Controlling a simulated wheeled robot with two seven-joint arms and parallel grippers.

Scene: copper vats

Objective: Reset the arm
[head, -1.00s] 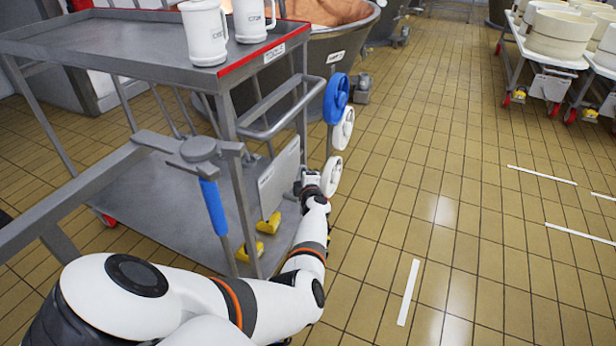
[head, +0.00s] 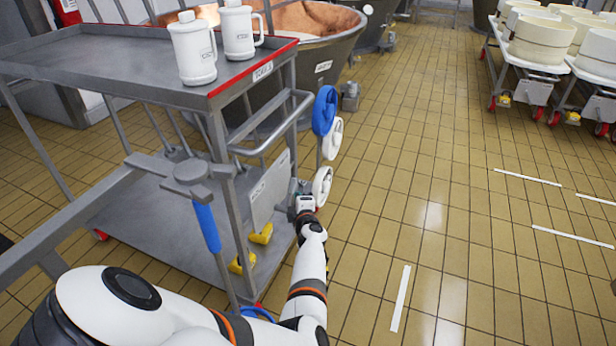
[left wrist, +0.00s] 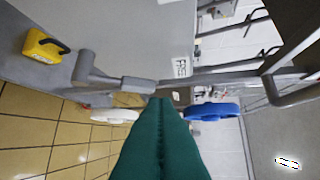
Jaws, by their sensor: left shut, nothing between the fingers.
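My left arm comes in from the lower left in the head view. Its gripper (head: 301,195) is beside the right end of the grey tool cart (head: 120,80), close to a white round tool head (head: 321,187); I cannot tell whether they touch. In the left wrist view the green fingers (left wrist: 162,102) are together with nothing between them. A cart rail (left wrist: 120,83) crosses just past their tips. The white tool head (left wrist: 115,115) shows to their left and a blue one (left wrist: 210,111) to their right. My right gripper is not in view.
Two white mugs (head: 192,50) stand on the cart top. A blue-handled tool (head: 206,225) hangs at the cart's near side. Yellow items (head: 262,235) are by the lower shelf. A copper vat (head: 325,50) is behind.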

